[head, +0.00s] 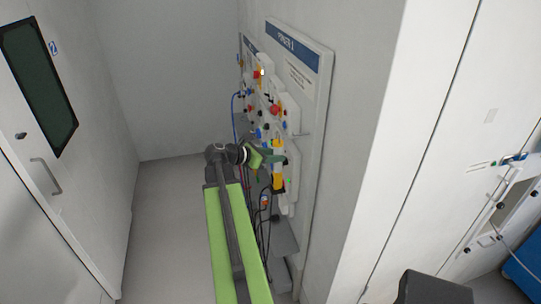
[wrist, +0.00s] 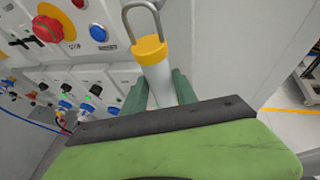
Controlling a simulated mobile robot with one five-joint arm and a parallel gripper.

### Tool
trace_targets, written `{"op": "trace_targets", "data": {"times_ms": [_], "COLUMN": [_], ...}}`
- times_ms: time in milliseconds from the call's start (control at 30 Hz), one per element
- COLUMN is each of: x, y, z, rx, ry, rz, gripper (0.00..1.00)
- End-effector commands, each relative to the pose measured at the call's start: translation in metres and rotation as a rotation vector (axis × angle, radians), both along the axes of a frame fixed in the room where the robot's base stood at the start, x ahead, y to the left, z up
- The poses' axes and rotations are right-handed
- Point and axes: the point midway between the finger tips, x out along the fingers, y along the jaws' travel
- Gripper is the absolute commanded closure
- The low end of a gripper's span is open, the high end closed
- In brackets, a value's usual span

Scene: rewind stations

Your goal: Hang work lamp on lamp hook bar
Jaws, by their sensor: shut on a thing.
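The work lamp (wrist: 153,62) has a pale body, a yellow cap and a grey metal loop on top. In the wrist view it stands between the two green fingers of my gripper (wrist: 160,92), which is shut on it. The lamp's lower part is hidden behind the gripper body. In the head view my gripper (head: 272,158) holds the lamp (head: 278,182) close in front of the panel wall, roughly upright, with yellow showing above and below the fingers. I cannot pick out the lamp hook bar with certainty in either view.
A panel board (head: 312,75) with a blue header is on the wall, with a red button (wrist: 52,24), blue knobs and hanging cables (head: 236,115). A door (head: 60,170) is at the left. The grey floor (head: 165,205) between them is clear. White cabinets (head: 440,110) stand at the right.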

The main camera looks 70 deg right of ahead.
Motion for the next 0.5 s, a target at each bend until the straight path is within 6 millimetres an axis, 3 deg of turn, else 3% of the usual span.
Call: {"op": "trace_targets", "data": {"times_ms": [500], "x": [-0.027], "y": [-0.022], "z": [-0.003], "rx": [-0.001], "ry": [0.001], "rz": [-0.001], "gripper": [1.00]}}
